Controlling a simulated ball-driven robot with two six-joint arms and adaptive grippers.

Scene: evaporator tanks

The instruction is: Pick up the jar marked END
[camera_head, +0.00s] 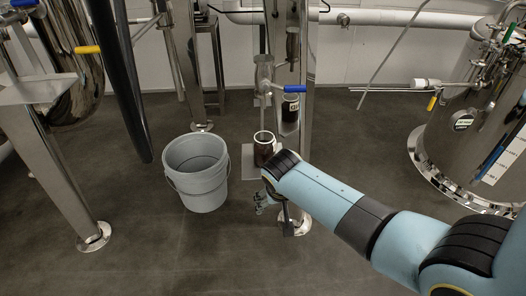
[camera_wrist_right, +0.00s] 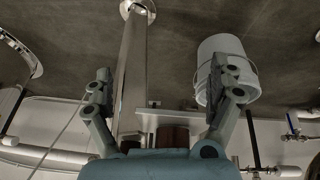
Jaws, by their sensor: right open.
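I cannot tell which one is marked END. My right gripper (camera_head: 276,207) is mostly hidden below its wrist in the head view. In the right wrist view, its fingers (camera_wrist_right: 163,88) are spread wide and empty, with a brown jar (camera_wrist_right: 172,137) showing behind and between them, partly cut off by the gripper body. My left gripper is out of view.
A grey bucket (camera_head: 197,178) stands on the floor left of the jars, and shows in the right wrist view (camera_wrist_right: 222,50). The small plate (camera_wrist_right: 160,118) juts from the steel post (camera_wrist_right: 132,65). A large steel tank (camera_head: 465,150) stands at the right.

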